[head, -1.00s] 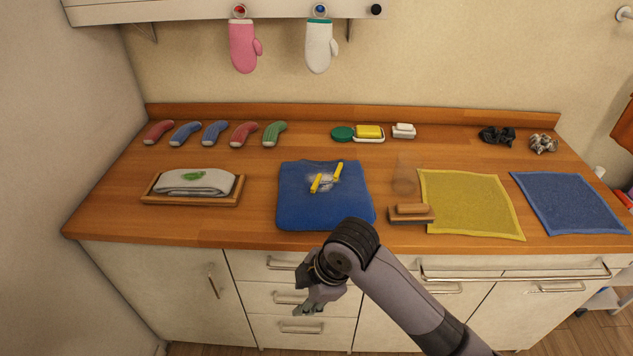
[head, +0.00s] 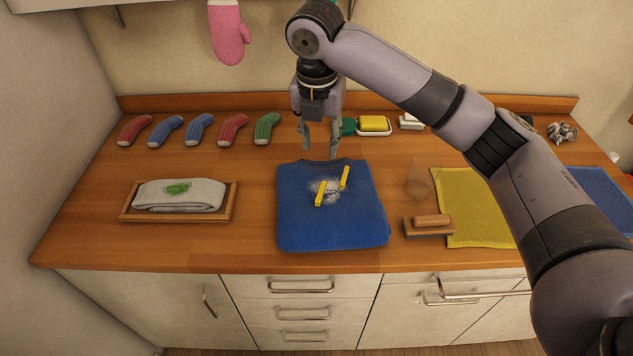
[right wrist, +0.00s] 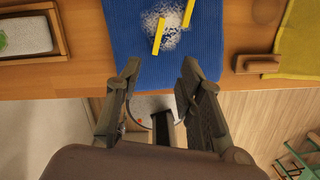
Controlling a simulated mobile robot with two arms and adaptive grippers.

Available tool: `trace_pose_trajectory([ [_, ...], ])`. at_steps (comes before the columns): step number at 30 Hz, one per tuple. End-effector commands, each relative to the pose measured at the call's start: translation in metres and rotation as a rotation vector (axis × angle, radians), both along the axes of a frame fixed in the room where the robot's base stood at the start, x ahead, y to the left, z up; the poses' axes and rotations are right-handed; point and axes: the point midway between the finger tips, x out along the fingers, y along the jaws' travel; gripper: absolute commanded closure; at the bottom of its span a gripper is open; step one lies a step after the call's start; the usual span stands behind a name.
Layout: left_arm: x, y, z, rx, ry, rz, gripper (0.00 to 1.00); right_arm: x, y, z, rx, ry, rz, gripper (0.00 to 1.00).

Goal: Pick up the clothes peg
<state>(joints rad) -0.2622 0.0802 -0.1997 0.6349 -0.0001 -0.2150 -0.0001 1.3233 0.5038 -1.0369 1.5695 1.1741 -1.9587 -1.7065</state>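Two narrow yellow pieces, which look like clothes pegs or peg halves, lie on a folded blue cloth (head: 355,228). The nearer yellow piece (head: 320,193) and the farther yellow piece (head: 344,178) lean slightly and are apart, with a white speckled patch between them. In the right wrist view they show at the top, one (right wrist: 158,37) left of the other (right wrist: 188,13). My right gripper (head: 320,152) points down above the counter by the cloth's back edge. Its fingers (right wrist: 161,69) are apart with nothing between them. My left gripper is not in view.
A wooden tray (head: 126,215) with a folded light cloth is at left. A wooden brush (head: 430,229), a clear glass (head: 418,184) and a yellow cloth (head: 475,225) are at right. Several socks line the back left; a soap dish (head: 374,132) is behind. My arm crosses the right side.

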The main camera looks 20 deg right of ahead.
Motion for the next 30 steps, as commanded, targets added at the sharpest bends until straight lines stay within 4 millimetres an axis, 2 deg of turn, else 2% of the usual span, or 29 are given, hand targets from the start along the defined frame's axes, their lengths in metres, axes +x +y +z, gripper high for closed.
trace_pose_trajectory([
  [1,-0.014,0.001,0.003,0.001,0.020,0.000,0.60,0.000,-0.002,-0.010,-0.003,0.005,-0.002,0.65],
  [6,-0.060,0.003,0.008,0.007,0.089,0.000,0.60,0.004,-0.004,-0.047,-0.001,0.005,-0.003,0.65],
  [9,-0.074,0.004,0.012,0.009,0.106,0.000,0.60,0.008,-0.005,-0.068,0.000,0.005,-0.003,0.65],
  [11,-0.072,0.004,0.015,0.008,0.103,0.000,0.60,0.009,-0.006,-0.080,-0.001,0.003,-0.002,0.65],
  [15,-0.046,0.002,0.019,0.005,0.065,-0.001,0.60,0.012,-0.007,-0.099,0.000,0.001,-0.003,0.65],
  [18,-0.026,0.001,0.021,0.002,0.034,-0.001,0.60,0.013,-0.008,-0.105,0.000,0.000,-0.002,0.65],
  [20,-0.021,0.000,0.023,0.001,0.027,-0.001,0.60,0.013,-0.007,-0.108,0.000,-0.001,-0.002,0.65],
  [23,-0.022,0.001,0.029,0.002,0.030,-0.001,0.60,0.015,-0.007,-0.117,0.000,0.003,-0.002,0.65],
  [30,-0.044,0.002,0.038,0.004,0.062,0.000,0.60,0.020,-0.007,-0.152,0.000,0.001,-0.003,0.65],
])
